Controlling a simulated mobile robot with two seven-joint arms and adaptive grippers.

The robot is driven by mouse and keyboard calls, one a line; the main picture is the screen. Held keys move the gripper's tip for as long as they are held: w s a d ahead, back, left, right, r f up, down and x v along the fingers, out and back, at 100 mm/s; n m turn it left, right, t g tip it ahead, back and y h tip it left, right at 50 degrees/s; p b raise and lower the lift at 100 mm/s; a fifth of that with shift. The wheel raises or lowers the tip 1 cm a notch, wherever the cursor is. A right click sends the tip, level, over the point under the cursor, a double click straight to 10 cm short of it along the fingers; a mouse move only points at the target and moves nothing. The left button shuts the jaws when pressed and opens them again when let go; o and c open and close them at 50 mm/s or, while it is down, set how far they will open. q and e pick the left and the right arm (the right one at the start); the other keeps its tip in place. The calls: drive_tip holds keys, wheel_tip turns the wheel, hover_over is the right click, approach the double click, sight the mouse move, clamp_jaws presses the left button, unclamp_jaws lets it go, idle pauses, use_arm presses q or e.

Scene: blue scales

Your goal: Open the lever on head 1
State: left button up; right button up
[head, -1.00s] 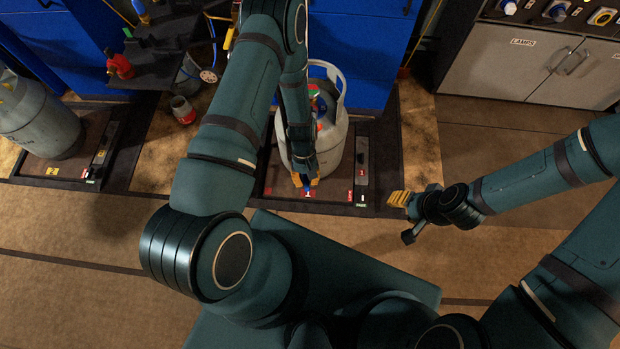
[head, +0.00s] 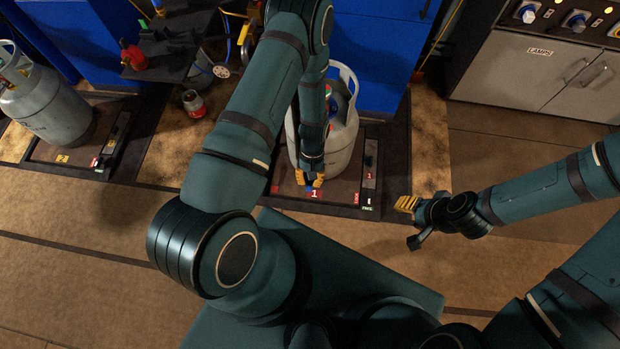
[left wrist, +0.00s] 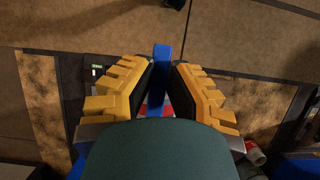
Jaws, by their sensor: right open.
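A blue lever (left wrist: 162,70) stands between the two yellow-padded fingers of my left gripper (left wrist: 163,90) in the left wrist view. The fingers are apart, with narrow gaps beside the lever. In the head view my left gripper (head: 312,180) points down at the front of the scale platform (head: 335,197), just behind a red label "1" (head: 313,194). A grey gas cylinder (head: 343,140) stands on this scale, partly hidden by my left arm. The lever's lower end is hidden in the head view. My right gripper (head: 408,204) is open and empty, to the right of the scale.
Another grey cylinder (head: 45,108) stands on a scale at the left. A red and grey canister (head: 193,103) stands on the floor between them. A dark shelf (head: 175,50) and blue cabinets (head: 365,45) are behind. A grey cabinet (head: 535,75) labelled "LAMPS" is at back right.

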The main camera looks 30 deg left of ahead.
use_arm(q)
drive_tip(key=o, duration=0.5)
drive_tip(key=shift+s, duration=0.15)
drive_tip(key=shift+w+a+r, duration=0.1)
drive_tip(key=shift+w+r, duration=0.15)
drive_tip(key=shift+r, duration=0.05)
drive_tip(key=v, duration=1.1)
drive_tip(key=shift+r, duration=0.1)
drive_tip(key=s+d+r+t, duration=0.1)
drive_tip(key=s+d+t, duration=0.1)
drive_tip(key=d, duration=0.1)
drive_tip(key=s+d+r+m+t+h, duration=0.1)
drive_tip(key=s+d+t, duration=0.1)
drive_tip(key=d, duration=0.2)
drive_tip(key=s+d+r+m+t+h, duration=0.1)
drive_tip(key=s+d+r+t, duration=0.1)
drive_tip(key=d, duration=0.1)
drive_tip(key=shift+d, duration=0.3)
